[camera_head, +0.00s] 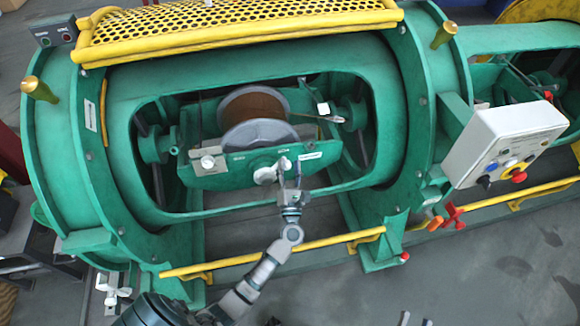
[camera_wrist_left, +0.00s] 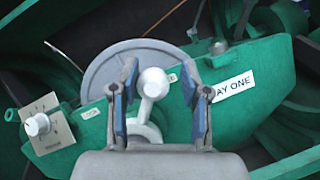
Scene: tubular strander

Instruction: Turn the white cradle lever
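The white cradle lever (camera_wrist_left: 153,84) has a round ball knob on a short stem and a white base on the green cradle plate. In the left wrist view it tilts up and slightly right. My left gripper (camera_wrist_left: 160,98) is open, with one finger on each side of the lever and visible gaps to the knob. In the head view the lever (camera_head: 268,173) shows just left of my left gripper (camera_head: 291,178). At the bottom edge of the head view, two separated tips of my right gripper (camera_head: 415,320) show; the rest is cut off.
A white knob on a square plate (camera_wrist_left: 40,124) sits left of the lever. A "LOCK" label (camera_wrist_left: 91,113) and a "BAY ONE" label (camera_wrist_left: 232,87) are on the cradle. A brown-wound spool (camera_head: 254,107) sits behind. A yellow rail (camera_head: 275,252) runs in front; a control box (camera_head: 503,143) stands right.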

